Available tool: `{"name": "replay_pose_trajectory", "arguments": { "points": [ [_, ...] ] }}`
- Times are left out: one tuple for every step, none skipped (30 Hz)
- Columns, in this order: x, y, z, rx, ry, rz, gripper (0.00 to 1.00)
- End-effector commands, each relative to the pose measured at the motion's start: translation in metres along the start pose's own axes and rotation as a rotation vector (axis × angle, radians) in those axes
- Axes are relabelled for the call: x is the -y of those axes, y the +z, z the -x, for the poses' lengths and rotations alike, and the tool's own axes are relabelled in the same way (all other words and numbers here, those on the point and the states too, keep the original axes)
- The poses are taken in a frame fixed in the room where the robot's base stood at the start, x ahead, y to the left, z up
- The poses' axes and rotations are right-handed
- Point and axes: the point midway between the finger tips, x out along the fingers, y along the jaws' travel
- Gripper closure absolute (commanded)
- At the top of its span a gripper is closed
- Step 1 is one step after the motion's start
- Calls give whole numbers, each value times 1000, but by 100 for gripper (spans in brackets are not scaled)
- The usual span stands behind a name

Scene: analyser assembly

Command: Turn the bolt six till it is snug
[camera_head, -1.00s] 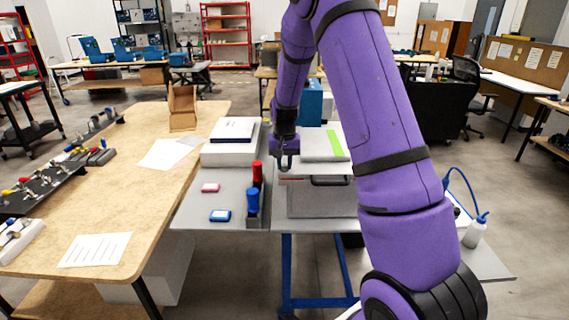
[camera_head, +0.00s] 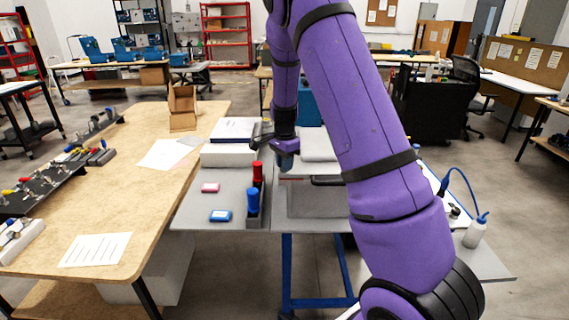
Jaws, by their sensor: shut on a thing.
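The grey analyser (camera_head: 312,203) stands on the grey table, with a pale cover (camera_head: 315,147) on top, partly hidden by my arm. A dark handle (camera_head: 326,181) shows on its front. My gripper (camera_head: 284,157) is at the upper left of the analyser, pointing down. I cannot make out bolt six or any other bolt, nor whether the gripper touches one.
A red-handled tool (camera_head: 257,172) and a blue-handled tool (camera_head: 252,201) stand in a holder left of the analyser. A white case (camera_head: 229,155) stands behind.

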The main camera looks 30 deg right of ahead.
Motion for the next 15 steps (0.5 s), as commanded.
{"name": "replay_pose_trajectory", "arguments": {
  "points": [
    [2, 0, 1, -2, -4, -42, 100],
    [1, 0, 1, -2, -4, -71, 100],
    [1, 0, 1, -2, -4, -110, 100],
    [1, 0, 1, -2, -4, -138, 100],
    [2, 0, 1, -1, -4, -165, 100],
    [2, 0, 1, -2, -4, -202, 100],
    [1, 0, 1, -2, -4, -230, 100],
    [1, 0, 1, -2, -5, -257, 100],
    [2, 0, 1, -1, -5, -292, 100],
    [2, 0, 1, -1, -5, -316, 100],
    [1, 0, 1, -2, -4, -341, 100],
    [1, 0, 1, -2, -4, -373, 100],
    [1, 0, 1, -1, -4, -395, 100],
    [1, 0, 1, -1, -4, -418, 100],
    [1, 0, 1, -1, -4, -445, 100]
  ]
}}
